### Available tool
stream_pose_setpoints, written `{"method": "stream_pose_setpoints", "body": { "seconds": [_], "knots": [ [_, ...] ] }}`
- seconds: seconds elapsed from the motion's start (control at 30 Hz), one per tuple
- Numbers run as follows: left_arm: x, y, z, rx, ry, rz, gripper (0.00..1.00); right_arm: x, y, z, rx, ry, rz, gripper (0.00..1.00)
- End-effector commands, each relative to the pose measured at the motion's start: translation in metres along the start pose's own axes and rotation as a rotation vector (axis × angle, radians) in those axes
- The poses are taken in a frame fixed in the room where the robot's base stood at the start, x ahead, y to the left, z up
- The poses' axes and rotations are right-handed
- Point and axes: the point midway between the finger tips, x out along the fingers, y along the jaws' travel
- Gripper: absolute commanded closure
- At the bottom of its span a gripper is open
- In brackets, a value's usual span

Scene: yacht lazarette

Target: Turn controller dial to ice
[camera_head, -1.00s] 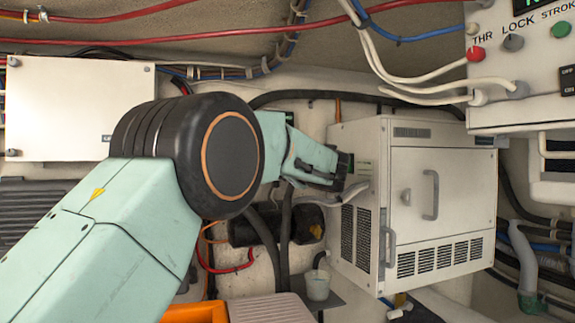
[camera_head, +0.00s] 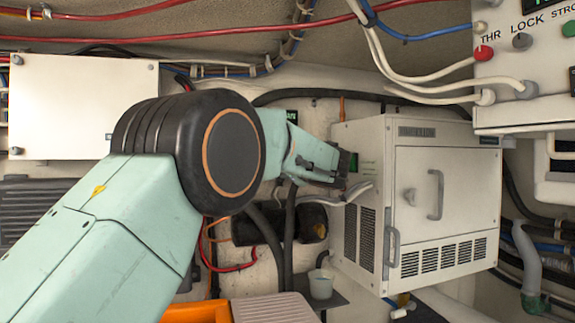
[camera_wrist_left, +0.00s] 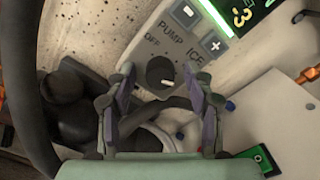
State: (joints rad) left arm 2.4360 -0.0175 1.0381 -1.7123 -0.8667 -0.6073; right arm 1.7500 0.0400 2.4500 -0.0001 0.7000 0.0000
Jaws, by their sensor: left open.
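The controller panel (camera_wrist_left: 185,38) shows in the left wrist view, with OFF, PUMP and ICE printed around a dark round dial (camera_wrist_left: 160,74). The dial carries a pale mark near its lower edge. Minus and plus buttons and a lit green display (camera_wrist_left: 243,12) sit above. My left gripper (camera_wrist_left: 161,78) is open, its two fingers on either side of the dial; I cannot tell if they touch it. In the head view my left gripper (camera_head: 343,166) reaches to the left side of a white cabinet (camera_head: 447,190), and the arm hides the dial.
A white cup (camera_head: 320,284) stands on a small shelf below the gripper. A control box (camera_head: 525,75) with knobs hangs at upper right. Black hoses and red and blue cables run along the walls. A white panel (camera_head: 75,107) is at left.

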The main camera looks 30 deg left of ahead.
Motion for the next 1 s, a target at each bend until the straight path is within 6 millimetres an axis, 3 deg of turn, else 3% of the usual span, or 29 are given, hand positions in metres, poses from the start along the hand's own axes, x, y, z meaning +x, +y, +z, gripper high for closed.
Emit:
{"method": "stream_pose_setpoints", "body": {
  "seconds": [0.37, 0.8, 1.0],
  "knots": [
    [-0.011, 0.000, -0.002, 0.002, 0.004, 0.000, 0.47, 0.000, 0.000, 0.000, 0.000, 0.000, 0.000, 1.00],
    [-0.088, -0.001, -0.001, 0.005, 0.001, -0.003, 0.47, 0.000, 0.000, 0.000, 0.000, 0.000, 0.000, 1.00],
    [-0.113, -0.001, -0.001, 0.003, 0.001, -0.002, 0.47, 0.000, 0.000, 0.000, 0.000, 0.000, 0.000, 1.00]
  ]
}}
